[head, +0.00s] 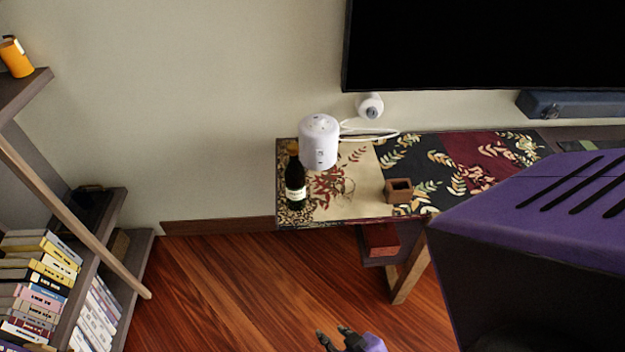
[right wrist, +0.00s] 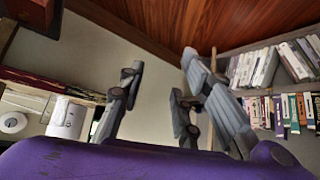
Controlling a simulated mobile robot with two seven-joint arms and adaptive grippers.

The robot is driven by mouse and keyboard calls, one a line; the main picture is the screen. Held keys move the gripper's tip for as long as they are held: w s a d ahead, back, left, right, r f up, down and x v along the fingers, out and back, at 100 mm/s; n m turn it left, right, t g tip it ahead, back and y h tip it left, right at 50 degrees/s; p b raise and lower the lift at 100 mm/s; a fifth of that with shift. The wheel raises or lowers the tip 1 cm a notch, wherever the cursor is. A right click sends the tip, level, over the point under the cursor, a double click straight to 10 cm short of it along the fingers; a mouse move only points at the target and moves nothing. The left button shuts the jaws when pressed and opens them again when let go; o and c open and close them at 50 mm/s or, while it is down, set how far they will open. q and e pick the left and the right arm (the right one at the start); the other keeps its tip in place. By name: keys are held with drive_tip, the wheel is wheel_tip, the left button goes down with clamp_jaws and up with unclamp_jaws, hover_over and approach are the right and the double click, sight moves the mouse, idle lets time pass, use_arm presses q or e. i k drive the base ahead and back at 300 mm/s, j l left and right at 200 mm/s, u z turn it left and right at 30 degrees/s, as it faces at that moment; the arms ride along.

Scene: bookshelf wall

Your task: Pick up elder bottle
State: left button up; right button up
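The elder bottle, a dark bottle with a pale label (head: 296,187), stands upright at the left end of the patterned table (head: 355,205) in the head view. It is just in front of and left of a white cylinder (head: 319,147). My right gripper (head: 333,334) is at the bottom edge of the head view, low in the picture and well apart from the bottle. In the right wrist view my right gripper (right wrist: 155,80) has its fingers spread with nothing between them. I cannot make out the bottle there; a finger may hide it. My left gripper is not in view.
A small brown open box (head: 399,190) stands right of the bottle. A white camera-like device (head: 370,106) is behind the table, under a black screen (head: 490,45). A bookshelf (head: 140,255) with books is on the left. The wooden floor (head: 240,290) between shelf and table is clear.

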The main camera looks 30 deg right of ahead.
sight(294, 173)
drive_tip(key=k+l, duration=0.1)
drive_tip(key=l, duration=0.6)
drive_tip(key=k+l+z, duration=0.1)
drive_tip(key=l, duration=0.6)
drive_tip(key=k+l, duration=0.1)
drive_tip(key=l, duration=0.6)
drive_tip(key=k+z, duration=0.05)
